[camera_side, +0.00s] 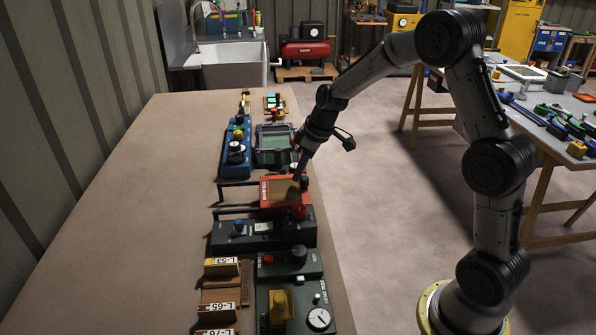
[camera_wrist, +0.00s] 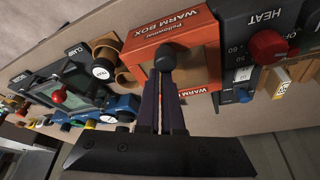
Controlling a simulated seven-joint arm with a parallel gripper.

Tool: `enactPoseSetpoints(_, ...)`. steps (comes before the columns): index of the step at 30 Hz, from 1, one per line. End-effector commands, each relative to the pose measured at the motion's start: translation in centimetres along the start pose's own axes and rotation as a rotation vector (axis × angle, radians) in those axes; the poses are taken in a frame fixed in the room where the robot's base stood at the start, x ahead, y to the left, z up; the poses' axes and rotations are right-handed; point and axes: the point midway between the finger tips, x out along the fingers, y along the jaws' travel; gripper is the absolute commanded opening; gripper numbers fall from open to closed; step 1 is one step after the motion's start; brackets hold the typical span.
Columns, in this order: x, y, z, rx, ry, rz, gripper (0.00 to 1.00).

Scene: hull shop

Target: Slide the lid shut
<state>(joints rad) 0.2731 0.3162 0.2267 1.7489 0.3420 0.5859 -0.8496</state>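The orange warm box (camera_side: 265,193) sits among the panels on the bench. In the wrist view its orange frame (camera_wrist: 205,32) carries the words WARM BOX and surrounds a tan area (camera_wrist: 200,70). Whether that area is a lid surface or the inside is unclear. A black knob (camera_wrist: 165,55) stands at the box's upper left part there. My gripper (camera_side: 298,174) is over the box in the side view. In the wrist view my gripper's (camera_wrist: 166,78) two dark fingers are close together, with their tips at the knob. Whether they clasp the knob cannot be told.
A dark HEAT panel (camera_wrist: 238,22) with a red knob (camera_wrist: 268,46) adjoins the box. A green-grey device (camera_side: 272,138) and a blue panel (camera_side: 233,160) stand farther back. The bench (camera_side: 120,190) is clear on the left.

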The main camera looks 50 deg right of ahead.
Motion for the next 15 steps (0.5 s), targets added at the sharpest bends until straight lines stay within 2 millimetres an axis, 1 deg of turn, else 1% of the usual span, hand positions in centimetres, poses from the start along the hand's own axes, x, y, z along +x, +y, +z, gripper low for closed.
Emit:
enactPoseSetpoints(1, 0.4, -0.1, 0.2, 0.0, -0.013, -0.007, 0.0)
enactPoseSetpoints(2, 0.5, -0.1, -0.1, 0.0, -0.012, -0.006, 0.0)
enactPoseSetpoints(8, 1.3, -0.1, -3.4, -0.003, -0.002, -0.002, 0.0)
enactPoseSetpoints(9, 1.2, 0.0, -4.0, -0.002, 0.001, 0.0, 0.0)
enactPoseSetpoints(10, 0.2, 0.1, -3.9, 0.0, 0.004, 0.002, 0.0)
enactPoseSetpoints(15, -3.2, 0.1, -3.9, -0.001, 0.007, 0.004, 0.0)
